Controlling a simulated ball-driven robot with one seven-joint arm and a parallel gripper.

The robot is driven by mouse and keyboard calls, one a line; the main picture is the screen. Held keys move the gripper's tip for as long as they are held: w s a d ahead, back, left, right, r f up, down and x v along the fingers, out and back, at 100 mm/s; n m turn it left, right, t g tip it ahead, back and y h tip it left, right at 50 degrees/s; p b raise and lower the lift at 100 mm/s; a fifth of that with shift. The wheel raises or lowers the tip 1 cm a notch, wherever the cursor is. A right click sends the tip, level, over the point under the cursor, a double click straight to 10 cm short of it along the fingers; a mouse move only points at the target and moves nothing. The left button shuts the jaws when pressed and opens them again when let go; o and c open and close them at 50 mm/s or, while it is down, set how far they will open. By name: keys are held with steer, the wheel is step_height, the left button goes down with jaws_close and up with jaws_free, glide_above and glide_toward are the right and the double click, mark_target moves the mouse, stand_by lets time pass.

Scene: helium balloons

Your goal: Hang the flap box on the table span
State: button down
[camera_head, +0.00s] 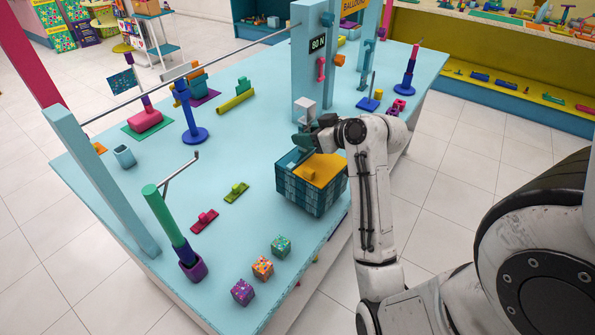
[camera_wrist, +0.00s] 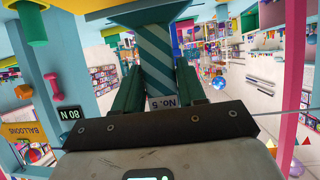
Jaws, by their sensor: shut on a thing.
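The flap box (camera_head: 312,197) is a dark teal, striped box with an orange flap (camera_head: 322,168) on top. It is at the table's right-hand edge, in front of the post marked 80 N. I cannot tell if it touches the table. My gripper (camera_head: 303,143) is at the box's far upper side, below a small pale block. In the wrist view my gripper (camera_wrist: 160,88) is shut on a striped teal part labelled No. 5 (camera_wrist: 158,50), which looks like part of the box. The table span is a thin grey bar (camera_head: 190,75) running between two pale blue posts, above and left of the box.
The pale blue table (camera_head: 150,200) holds a green and blue post in a purple cup (camera_head: 175,235), a blue stand (camera_head: 190,115) and three speckled cubes (camera_head: 262,267). Small red and green pieces lie left of the box. The tall 80 N post (camera_head: 312,75) stands behind it.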

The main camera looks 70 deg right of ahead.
steer(key=p, duration=0.1)
glide_above(325, 167)
stand_by(0.5)
stand_by(0.6)
